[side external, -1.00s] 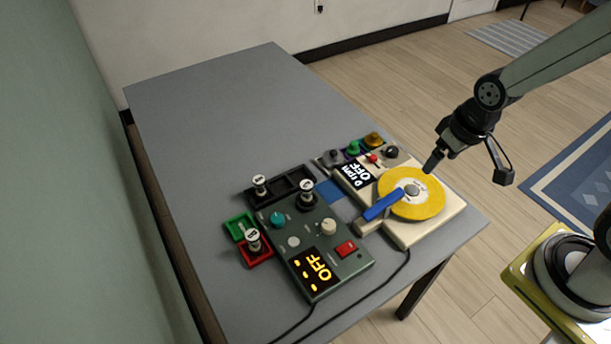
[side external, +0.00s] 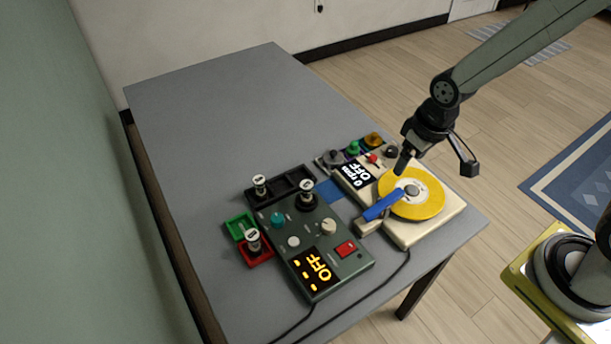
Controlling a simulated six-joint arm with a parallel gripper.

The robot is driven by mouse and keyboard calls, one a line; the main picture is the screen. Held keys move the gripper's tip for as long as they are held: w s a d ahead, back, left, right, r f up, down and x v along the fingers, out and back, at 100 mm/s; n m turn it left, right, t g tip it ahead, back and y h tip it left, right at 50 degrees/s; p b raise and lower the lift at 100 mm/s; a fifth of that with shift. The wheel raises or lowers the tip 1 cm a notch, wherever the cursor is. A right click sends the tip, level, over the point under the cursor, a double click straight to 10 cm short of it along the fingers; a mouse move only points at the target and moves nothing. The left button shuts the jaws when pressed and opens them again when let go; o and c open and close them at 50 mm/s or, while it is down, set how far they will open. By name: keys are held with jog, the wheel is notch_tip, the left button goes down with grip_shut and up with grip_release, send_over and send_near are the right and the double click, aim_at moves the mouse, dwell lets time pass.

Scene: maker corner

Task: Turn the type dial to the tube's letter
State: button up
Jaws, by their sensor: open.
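The dark green tube tester (side external: 335,268) stands on the grey table, its display (side external: 313,268) lit with "OFF" in yellow. Its top carries a teal knob (side external: 278,220), a cream knob (side external: 328,227), a pale round button (side external: 293,242) and a red switch (side external: 346,248). I cannot tell which knob is the type dial, and no letters are readable. A tube (side external: 306,187) with a white top stands upright at the tester's back corner. My gripper (side external: 402,165) points down, open and empty, above the cream machine to the right of the tester, apart from the knobs.
The cream machine (side external: 420,232) has a yellow disc (side external: 425,205), a blue arm and an "OFF" display. A black rack (side external: 278,187) holds another tube (side external: 260,182). Green (side external: 233,228) and red (side external: 262,258) trays lie left; a tube stands in the red one. The table's far part is clear.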

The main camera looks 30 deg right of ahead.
jog(key=w+a+f+n+g, duration=0.1)
jog(key=w+a+f+n, duration=0.1)
jog(key=w+a+f, duration=0.35)
jog(key=n+g, duration=0.1)
jog(key=n, duration=0.1)
send_near(329, 224)
jog(key=shift+d+f, duration=0.3)
jog(key=shift+f, duration=0.05)
jog(key=shift+a+f, duration=0.4)
jog(key=shift+f, duration=3.9)
grip_shut()
